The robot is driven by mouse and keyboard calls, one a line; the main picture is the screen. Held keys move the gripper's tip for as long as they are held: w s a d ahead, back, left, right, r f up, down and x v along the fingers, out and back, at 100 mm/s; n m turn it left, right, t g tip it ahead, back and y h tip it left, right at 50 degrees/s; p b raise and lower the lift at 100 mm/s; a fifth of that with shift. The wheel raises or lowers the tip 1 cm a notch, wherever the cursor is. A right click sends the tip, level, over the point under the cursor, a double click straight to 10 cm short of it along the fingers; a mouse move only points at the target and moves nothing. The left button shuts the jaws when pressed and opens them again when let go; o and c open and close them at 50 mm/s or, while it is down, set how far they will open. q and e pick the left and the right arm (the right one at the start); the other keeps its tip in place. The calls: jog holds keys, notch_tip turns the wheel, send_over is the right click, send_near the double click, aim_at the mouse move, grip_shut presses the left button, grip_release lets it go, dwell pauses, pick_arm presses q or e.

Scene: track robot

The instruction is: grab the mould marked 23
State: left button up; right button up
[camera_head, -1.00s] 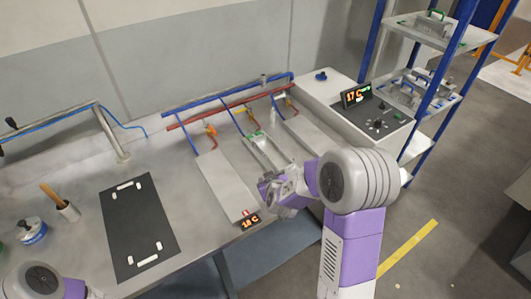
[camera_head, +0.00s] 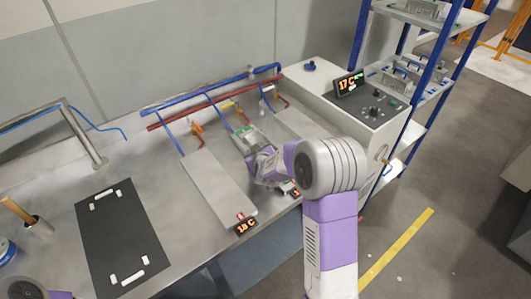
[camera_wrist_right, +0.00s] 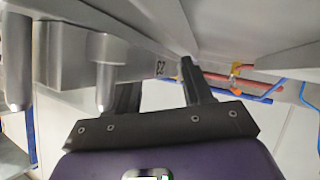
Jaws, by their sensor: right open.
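A grey metal mould (camera_head: 246,137) with a green part at its far end lies on the middle plate of the bench. My right gripper (camera_head: 261,168) is at its near end and hides part of it. In the right wrist view, the mark 23 shows on a grey metal surface (camera_wrist_right: 150,62) just beyond the fingers, seen turned over. The two dark fingers of my right gripper (camera_wrist_right: 160,88) are apart, with nothing clearly held between them. Whether they touch the mould cannot be told. Only a link of my left arm shows at the lower left; its gripper is out of view.
A bare plate (camera_head: 215,185) with an 18 C display lies to the left, beside a black mat (camera_head: 122,235) with white marks. A control box (camera_head: 372,108) reading 17 C stands right. A shelf rack (camera_head: 425,22) beyond holds more moulds. Blue and red pipes run behind the plates.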

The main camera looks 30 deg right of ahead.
grip_shut()
jog(key=shift+s+f, duration=0.15)
jog(key=shift+f, duration=0.1)
dwell(1.1)
jog(key=shift+r, duration=0.15)
